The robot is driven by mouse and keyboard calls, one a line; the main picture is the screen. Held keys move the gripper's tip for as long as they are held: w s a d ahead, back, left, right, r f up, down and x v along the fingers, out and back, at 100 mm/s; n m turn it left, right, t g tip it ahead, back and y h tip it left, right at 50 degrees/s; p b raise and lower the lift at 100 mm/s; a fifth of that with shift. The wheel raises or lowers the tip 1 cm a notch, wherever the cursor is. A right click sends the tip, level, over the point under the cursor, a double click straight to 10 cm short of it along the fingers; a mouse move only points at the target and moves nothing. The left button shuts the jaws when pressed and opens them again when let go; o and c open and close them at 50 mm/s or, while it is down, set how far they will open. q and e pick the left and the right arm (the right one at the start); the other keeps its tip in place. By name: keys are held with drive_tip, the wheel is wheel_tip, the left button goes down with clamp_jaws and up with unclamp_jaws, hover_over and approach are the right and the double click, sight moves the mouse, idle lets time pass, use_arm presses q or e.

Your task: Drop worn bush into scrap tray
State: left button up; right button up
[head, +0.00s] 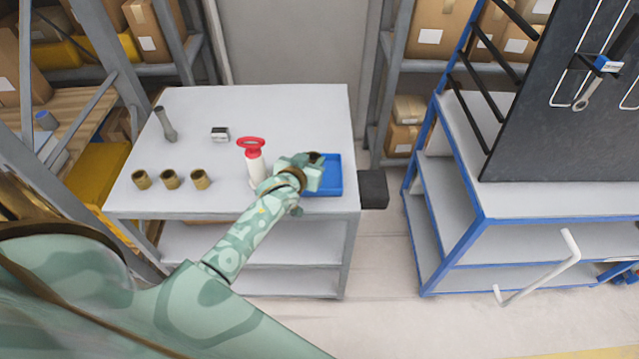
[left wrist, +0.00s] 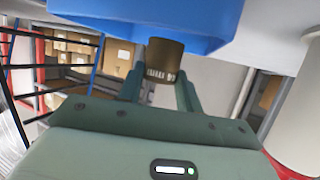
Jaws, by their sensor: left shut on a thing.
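The worn bush (left wrist: 164,59) is a short, dark brown ring with marks on its side. In the left wrist view it sits between the fingers of my left gripper (left wrist: 162,80), which is shut on it. In the head view my left gripper (head: 314,168) is at the blue scrap tray (head: 335,185), with the bush's dark top (head: 316,157) just showing. The gripper and arm cover the tray's left part. The tray also shows in the left wrist view (left wrist: 215,18). I cannot tell the bush's exact height over the tray. My right gripper is not in view.
Several brass bushes (head: 170,180) stand in a row on the grey table (head: 215,110). A red-topped white tool (head: 252,160) stands close left of my left gripper. A blue-framed trolley (head: 455,235) is to the right, past a floor gap.

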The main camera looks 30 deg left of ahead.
use_arm(q)
drive_tip(key=shift+f, duration=0.6)
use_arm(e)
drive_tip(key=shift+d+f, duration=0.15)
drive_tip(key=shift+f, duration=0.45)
use_arm(q)
drive_tip(key=shift+r, duration=0.1)
drive_tip(key=o, duration=1.1)
drive_tip(key=p+v, duration=0.3)
drive_tip(key=v, duration=1.3)
drive_tip(key=shift+s, duration=0.15)
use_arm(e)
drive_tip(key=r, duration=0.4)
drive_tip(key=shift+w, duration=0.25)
